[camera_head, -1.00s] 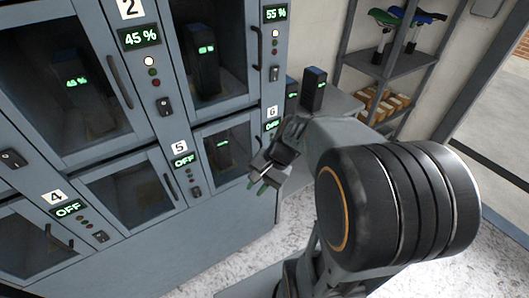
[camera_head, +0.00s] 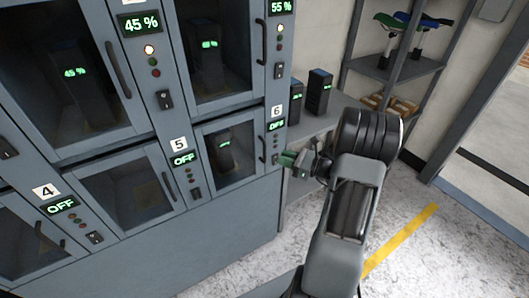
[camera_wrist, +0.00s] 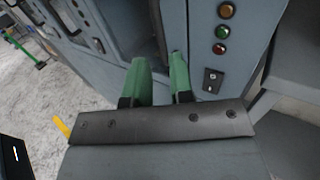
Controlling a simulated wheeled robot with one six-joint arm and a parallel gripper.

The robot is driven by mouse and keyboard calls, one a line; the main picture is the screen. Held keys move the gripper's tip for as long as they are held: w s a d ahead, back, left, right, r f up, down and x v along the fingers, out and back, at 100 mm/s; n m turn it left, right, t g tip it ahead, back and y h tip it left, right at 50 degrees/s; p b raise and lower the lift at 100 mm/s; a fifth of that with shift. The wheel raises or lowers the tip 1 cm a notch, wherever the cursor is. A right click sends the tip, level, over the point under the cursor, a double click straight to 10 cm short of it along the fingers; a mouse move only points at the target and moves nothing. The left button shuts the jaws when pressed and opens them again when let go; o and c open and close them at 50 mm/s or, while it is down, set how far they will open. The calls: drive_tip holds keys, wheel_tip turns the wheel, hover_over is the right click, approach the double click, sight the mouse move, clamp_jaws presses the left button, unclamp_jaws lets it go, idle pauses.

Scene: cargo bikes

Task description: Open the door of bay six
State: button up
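The door of bay six (camera_head: 228,152) is a closed grey-framed glass door in the lower row, with a battery visible behind the glass. Its dark vertical handle (camera_head: 263,147) is on the right side. The number 6 label (camera_head: 278,111) and a green OFF display are to the right. My gripper (camera_head: 288,158) is just right of the handle, near the bay's control strip. In the wrist view its green fingers (camera_wrist: 160,72) are apart, with nothing clearly held. A dark vertical strip shows beyond them; I cannot tell whether it is the handle.
The control strip shows lamps (camera_wrist: 222,30) and a key switch (camera_wrist: 212,80) right of the fingers. Bay five (camera_head: 130,190) is to the left. A shelf (camera_head: 330,120) with dark batteries (camera_head: 319,92) stands behind my arm. Speckled floor is open at the lower right.

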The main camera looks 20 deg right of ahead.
sight(265, 152)
drive_tip(key=x, duration=0.8)
clamp_jaws()
